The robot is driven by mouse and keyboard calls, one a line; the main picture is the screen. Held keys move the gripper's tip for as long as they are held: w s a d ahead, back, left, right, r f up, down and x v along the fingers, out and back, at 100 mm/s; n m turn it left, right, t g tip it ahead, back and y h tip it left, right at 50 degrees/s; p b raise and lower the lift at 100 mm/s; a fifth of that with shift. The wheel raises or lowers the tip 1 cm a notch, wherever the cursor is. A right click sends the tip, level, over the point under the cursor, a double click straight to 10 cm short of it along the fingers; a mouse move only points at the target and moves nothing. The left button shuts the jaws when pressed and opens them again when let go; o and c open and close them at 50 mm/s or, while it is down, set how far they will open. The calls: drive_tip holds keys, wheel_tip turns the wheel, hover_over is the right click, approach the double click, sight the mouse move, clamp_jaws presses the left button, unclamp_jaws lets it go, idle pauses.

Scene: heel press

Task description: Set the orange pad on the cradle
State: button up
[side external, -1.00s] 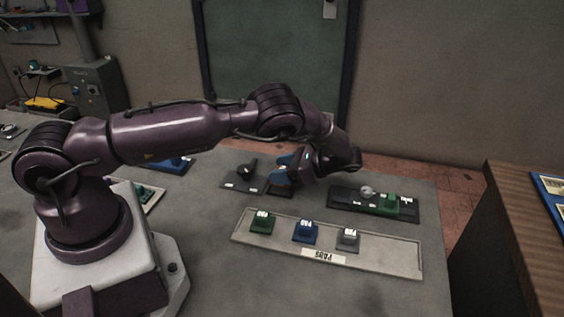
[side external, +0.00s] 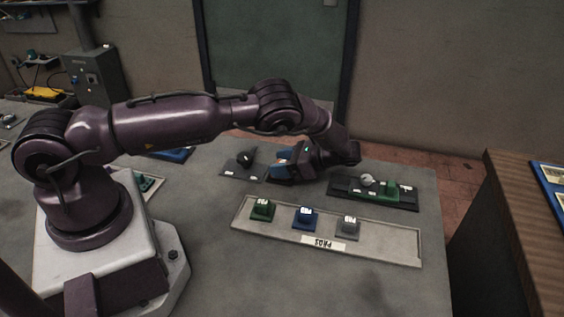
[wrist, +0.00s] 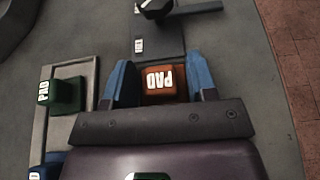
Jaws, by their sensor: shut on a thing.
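The orange pad (wrist: 163,84), marked PAD, sits between the blue fingers of my gripper (wrist: 163,88) in the wrist view. My gripper is shut on it. In the side view my gripper (side external: 284,165) is over the right end of a dark plate with a black knob (side external: 245,158). In the wrist view this plate (wrist: 158,42) runs up to the pad's far edge. I take this plate's end to be the cradle, but the pad and fingers hide it. I cannot tell whether the pad touches it.
A pale tray (side external: 385,250) labelled PADS holds a green pad (side external: 263,210), a blue pad (side external: 305,217) and a grey pad (side external: 348,226). A second dark plate (side external: 345,187) at the right has a grey knob and a green pad (side external: 388,190).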

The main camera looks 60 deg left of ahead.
drive_tip(key=shift+f, duration=0.35)
drive_tip(key=o, duration=1)
drive_tip(key=shift+w, duration=0.1)
drive_tip(key=shift+v, duration=3.65)
drive_tip(key=shift+r, duration=0.1)
